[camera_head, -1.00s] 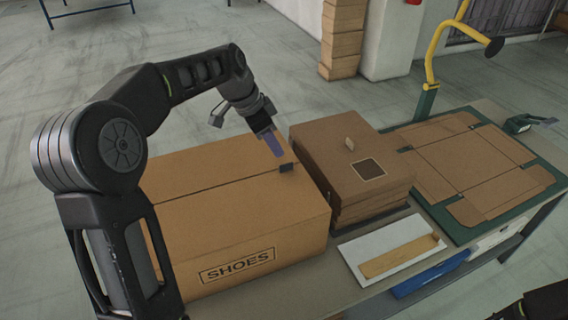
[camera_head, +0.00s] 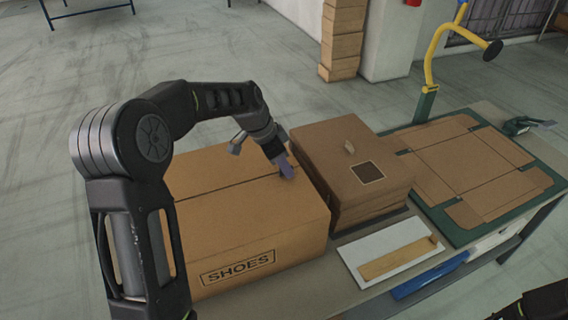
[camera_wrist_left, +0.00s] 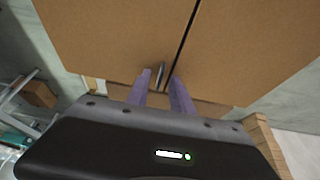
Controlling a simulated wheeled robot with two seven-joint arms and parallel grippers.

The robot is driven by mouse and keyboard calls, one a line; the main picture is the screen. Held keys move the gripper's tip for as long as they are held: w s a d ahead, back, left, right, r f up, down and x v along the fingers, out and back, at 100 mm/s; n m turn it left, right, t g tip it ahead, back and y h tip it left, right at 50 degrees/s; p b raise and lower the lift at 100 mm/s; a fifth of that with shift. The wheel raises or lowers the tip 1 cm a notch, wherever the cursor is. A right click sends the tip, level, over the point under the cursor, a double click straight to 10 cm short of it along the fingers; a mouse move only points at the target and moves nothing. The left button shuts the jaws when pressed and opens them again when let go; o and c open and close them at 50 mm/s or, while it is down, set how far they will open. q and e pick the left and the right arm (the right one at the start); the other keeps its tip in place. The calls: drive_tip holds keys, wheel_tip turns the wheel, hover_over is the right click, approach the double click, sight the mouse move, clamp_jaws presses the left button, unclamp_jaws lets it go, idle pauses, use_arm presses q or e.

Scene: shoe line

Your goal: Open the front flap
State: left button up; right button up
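The large SHOES carton (camera_head: 236,268) stands on the left of the table with its top closed. A straight seam divides the top into two flaps; the front flap (camera_head: 255,208) lies flat. My left gripper (camera_head: 287,170) is at the carton's right end by the seam, its purple fingers pointing down. In the left wrist view, the left gripper (camera_wrist_left: 160,80) has its fingers apart, with a small dark tab (camera_wrist_left: 160,72) between them, beside the seam. I see a gap around the tab. My right gripper is out of view; only dark arm parts show at lower right.
A stack of brown boxes (camera_head: 355,165) stands close to the carton's right side. A white sheet (camera_head: 358,246) with a tan strip (camera_head: 398,259) lies in front of it. A green mat (camera_head: 436,222) with flat cardboard (camera_head: 465,165) and a yellow curved arm (camera_head: 432,60) are farther right.

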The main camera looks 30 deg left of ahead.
use_arm(q)
drive_tip(key=shift+c, duration=0.6)
clamp_jaws()
idle(0.8)
